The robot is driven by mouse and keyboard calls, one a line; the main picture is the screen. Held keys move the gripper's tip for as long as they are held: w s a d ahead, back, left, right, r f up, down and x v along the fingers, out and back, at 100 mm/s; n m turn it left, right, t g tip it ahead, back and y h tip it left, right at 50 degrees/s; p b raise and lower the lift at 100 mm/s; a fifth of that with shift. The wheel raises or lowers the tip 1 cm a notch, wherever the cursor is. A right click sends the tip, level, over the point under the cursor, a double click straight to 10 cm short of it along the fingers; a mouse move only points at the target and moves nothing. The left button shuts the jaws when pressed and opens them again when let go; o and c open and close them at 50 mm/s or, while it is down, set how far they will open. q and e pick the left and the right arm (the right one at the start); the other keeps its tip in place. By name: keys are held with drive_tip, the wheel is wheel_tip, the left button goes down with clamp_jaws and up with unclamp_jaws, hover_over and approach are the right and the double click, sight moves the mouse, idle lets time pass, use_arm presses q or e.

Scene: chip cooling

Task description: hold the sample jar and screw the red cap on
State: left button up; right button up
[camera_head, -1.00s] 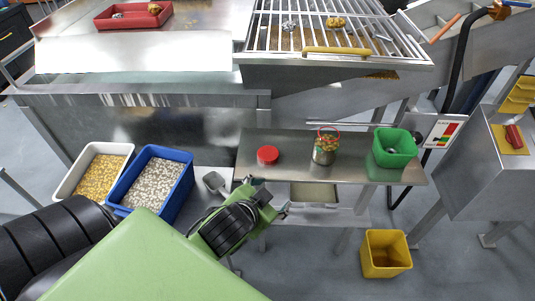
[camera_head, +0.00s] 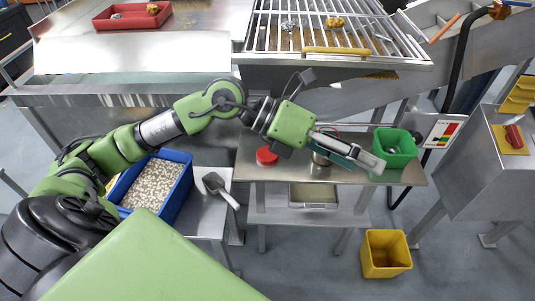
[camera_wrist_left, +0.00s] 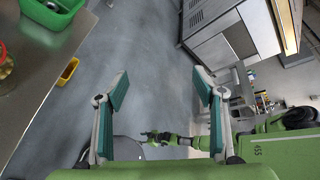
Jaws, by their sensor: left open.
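The red cap (camera_head: 267,156) lies on the steel shelf, left of the jar. The sample jar (camera_head: 321,158) stands on the same shelf, mostly hidden behind my left gripper (camera_head: 368,163); in the left wrist view part of it (camera_wrist_left: 5,66) shows at the left edge. My left gripper is open and empty, above the shelf in front of the jar, its fingers pointing right toward the green bin.
A green bin (camera_head: 394,160) stands on the shelf (camera_head: 285,172) right of the jar. A metal grate (camera_head: 305,25) rises behind. A blue tub (camera_head: 183,191) and a scoop (camera_head: 218,187) are at left. A yellow bin (camera_head: 386,268) is on the floor.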

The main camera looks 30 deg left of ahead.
use_arm(q)
drive_tip(key=w+a+f+y, duration=0.1)
drive_tip(key=a+y, duration=0.5)
drive_tip(key=a, duration=0.6)
drive_tip(key=w+a+f+n+y, duration=0.1)
drive_tip(key=a+f+y, duration=0.3)
drive_tip(key=a, duration=0.9)
drive_tip(key=shift+y, duration=0.9)
drive_tip(key=shift+w, duration=0.1)
drive_tip(key=p, duration=0.2)
hover_over(263, 158)
wheel_tip(263, 158, down, 8)
drive_tip(key=shift+r, duration=0.1)
